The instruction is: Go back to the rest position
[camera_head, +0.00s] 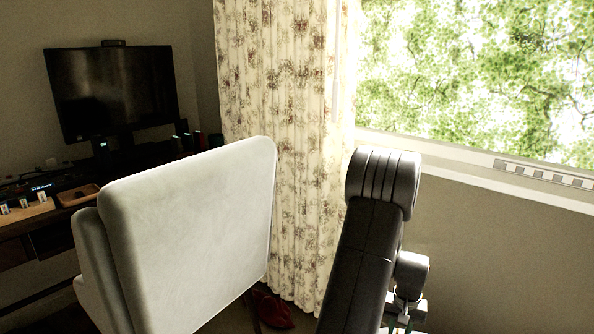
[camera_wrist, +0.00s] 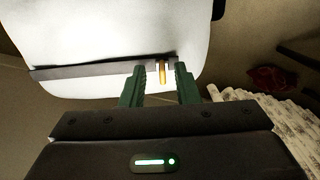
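My gripper (camera_wrist: 162,85) shows in the wrist view with its two green fingers apart. Nothing is clearly held between them. A small gold piece (camera_wrist: 162,72) appears in the gap; I cannot tell how far beyond the fingertips it lies. Behind it is a large white surface (camera_wrist: 105,30) with a grey band across it, perhaps the chair. In the head view my dark arm rises at the lower right, in front of the curtain and wall. Only a little of the green gripper (camera_head: 403,324) shows at the bottom edge there.
A white chair (camera_head: 195,230) stands at centre left, by a desk with a monitor (camera_head: 112,90). A patterned curtain (camera_head: 285,130) hangs beside the window (camera_head: 480,75). A red item (camera_head: 272,310) lies low near the curtain; it also shows in the wrist view (camera_wrist: 272,78).

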